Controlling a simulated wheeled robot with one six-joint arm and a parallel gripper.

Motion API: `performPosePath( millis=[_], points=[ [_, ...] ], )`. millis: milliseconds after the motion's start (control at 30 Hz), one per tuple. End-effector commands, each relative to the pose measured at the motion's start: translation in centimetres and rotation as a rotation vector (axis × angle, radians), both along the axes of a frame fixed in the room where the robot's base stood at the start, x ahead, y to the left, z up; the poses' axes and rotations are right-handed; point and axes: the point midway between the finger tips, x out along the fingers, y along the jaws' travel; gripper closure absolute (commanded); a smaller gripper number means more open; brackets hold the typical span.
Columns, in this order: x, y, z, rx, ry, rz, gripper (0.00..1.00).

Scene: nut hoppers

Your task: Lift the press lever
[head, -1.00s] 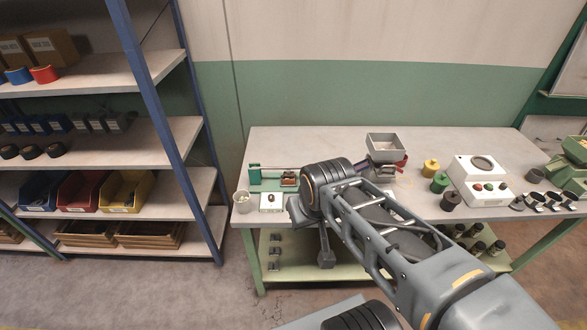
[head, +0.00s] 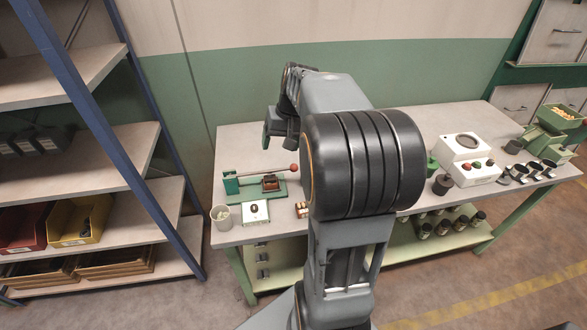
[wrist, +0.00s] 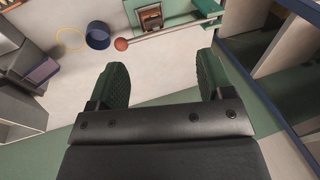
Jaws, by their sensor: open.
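The press (head: 262,188) has a green base and stands at the left end of the bench. Its lever is a thin metal rod ending in a red ball (head: 293,168), lying nearly level towards the right. In the wrist view the lever (wrist: 180,29) crosses the top, with the red ball (wrist: 121,44) at its left end. My gripper (head: 272,135) is behind the press, partly hidden by my arm. In the wrist view my gripper (wrist: 163,72) is open and empty; the ball lies beyond the fingertips, not between them.
A grey cup (head: 221,218), a white box with a dark knob (head: 255,213) and a small block (head: 301,209) stand along the front edge. A blue shelf post (head: 120,130) rises at the left. A white control box (head: 468,160) stands to the right. My arm hides the bench middle.

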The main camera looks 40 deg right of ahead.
Motion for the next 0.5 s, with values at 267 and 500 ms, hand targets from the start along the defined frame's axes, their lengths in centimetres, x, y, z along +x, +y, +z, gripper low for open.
performPosePath(
  millis=[267, 500],
  points=[
    [2.0, -10.2, -3.8, 0.156, 0.007, -0.142, 0.26],
    [2.2, -12.4, -5.8, 0.196, -0.001, -0.172, 0.26]
  ],
)
